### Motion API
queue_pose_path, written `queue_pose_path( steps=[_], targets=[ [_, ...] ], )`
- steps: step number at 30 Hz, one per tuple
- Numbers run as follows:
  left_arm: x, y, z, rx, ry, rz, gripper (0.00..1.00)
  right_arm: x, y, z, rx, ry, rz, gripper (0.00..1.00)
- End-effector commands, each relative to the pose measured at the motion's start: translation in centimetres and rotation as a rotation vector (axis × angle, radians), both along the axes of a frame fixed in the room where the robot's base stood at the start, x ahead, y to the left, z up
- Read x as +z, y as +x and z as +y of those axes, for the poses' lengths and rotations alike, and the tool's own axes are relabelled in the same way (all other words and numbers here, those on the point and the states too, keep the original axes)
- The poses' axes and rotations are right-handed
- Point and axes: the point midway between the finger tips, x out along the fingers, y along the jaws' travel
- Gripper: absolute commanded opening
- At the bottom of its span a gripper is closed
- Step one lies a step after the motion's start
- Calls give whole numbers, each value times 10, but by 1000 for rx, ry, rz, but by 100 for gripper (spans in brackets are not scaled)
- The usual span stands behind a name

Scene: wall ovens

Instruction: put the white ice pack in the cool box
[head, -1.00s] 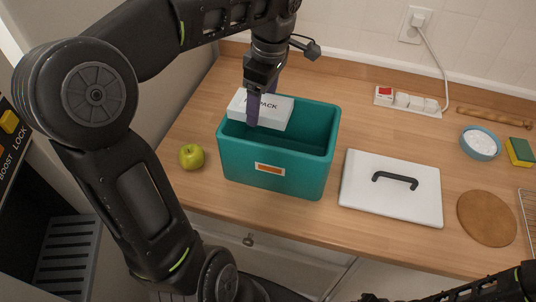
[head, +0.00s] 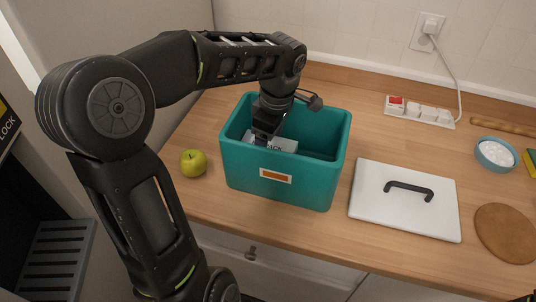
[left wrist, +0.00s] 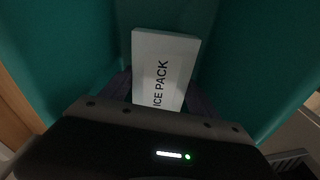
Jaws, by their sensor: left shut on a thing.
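The white ice pack (head: 286,145) is inside the teal cool box (head: 245,170), in its left part, partly hidden by my gripper and the front wall. My left gripper (head: 265,139) reaches down into the box from above and is shut on the ice pack. In the left wrist view the pack (left wrist: 165,65) shows its "ICE PACK" lettering between the fingers, with teal walls around it. Whether the pack touches the box floor I cannot tell.
The white lid (head: 405,215) with a black handle lies right of the box. A green apple (head: 193,163) sits at its left. A power strip (head: 420,112), a blue bowl (head: 494,155) and a round brown board (head: 507,232) are farther right.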

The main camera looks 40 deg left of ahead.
Motion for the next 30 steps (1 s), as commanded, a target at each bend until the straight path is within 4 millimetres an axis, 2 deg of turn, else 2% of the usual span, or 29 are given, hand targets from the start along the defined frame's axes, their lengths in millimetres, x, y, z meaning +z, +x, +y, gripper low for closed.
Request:
queue_pose_path(
  steps=[7,19,20,27,30],
  targets=[
    [-35,-1,0,-1,-1,2,14,3,0,0,-1,-1,1,36],
    [-42,0,0,-1,0,-1,14,-2,0,0,0,0,0,36],
    [-41,0,0,-1,0,0,72,0,0,0,0,0,0,36],
    [-40,0,0,-1,0,1,91,0,0,0,0,0,0,36],
    [-40,0,0,-1,0,1,93,0,0,0,0,0,0,36]
  ],
)
